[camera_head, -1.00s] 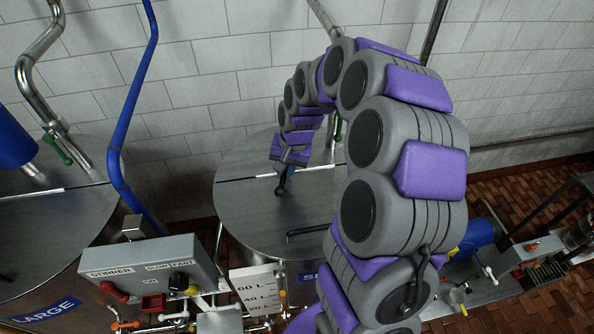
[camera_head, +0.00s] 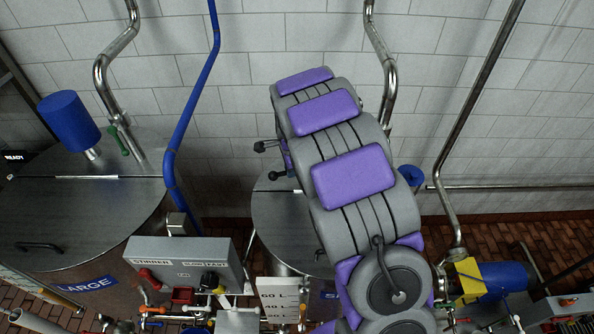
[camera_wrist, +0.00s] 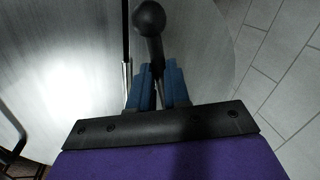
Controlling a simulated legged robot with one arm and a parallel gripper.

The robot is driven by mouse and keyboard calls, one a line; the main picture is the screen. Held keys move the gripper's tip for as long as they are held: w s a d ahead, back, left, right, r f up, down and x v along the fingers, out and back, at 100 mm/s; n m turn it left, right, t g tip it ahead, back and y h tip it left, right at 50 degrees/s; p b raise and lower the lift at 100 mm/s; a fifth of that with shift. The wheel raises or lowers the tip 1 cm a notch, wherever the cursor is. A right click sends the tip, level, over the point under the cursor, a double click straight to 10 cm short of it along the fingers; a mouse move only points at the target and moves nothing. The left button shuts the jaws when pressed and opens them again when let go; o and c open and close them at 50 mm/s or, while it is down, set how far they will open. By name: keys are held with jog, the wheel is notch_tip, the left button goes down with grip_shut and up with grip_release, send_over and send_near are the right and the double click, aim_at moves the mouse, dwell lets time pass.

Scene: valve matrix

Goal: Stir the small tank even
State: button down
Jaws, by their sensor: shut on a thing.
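The small tank (camera_head: 268,213) has a round steel lid, partly hidden behind my arm in the head view. Its brushed lid also fills much of the wrist view (camera_wrist: 65,65). My gripper (camera_wrist: 158,80) has its blue fingers shut on a black ball-ended handle (camera_wrist: 150,18), above the lid. In the head view my arm mostly hides the gripper; two dark knobs show at its left edge, and I cannot tell which is the held one. The stirrer control box (camera_head: 190,262), with a dark knob and a red button, stands left of the small tank.
The large tank (camera_head: 70,215) stands at left with a blue motor (camera_head: 70,121) above it. A blue pipe (camera_head: 190,110) rises between the tanks. A white level scale (camera_head: 278,297) stands before the small tank. A blue pump (camera_head: 500,280) is at right. The tiled wall is behind.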

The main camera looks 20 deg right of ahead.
jog(key=shift+w+d+m+h+p, duration=0.15)
jog(key=shift+w+m+p, duration=0.25)
jog(key=shift+w+m, duration=0.6)
jog(key=shift+w+d+m+h+p, duration=0.15)
jog(key=shift+w+m+p, duration=0.25)
jog(key=shift+w+m, duration=0.55)
jog(key=shift+w+a, duration=0.1)
jog(key=shift+w, duration=0.1)
jog(key=c, duration=1.1)
grip_release()
jog(key=shift+w, duration=0.2)
jog(key=shift+c, duration=0.2)
jog(key=shift+o, duration=0.2)
jog(key=shift+s, duration=0.15)
jog(key=shift+r, duration=0.1)
jog(key=s+a+r+b, duration=0.1)
jog(key=s+r+b, duration=0.1)
jog(key=r, duration=1.4)
jog(key=shift+s+r, duration=0.35)
jog(key=shift+s, duration=0.25)
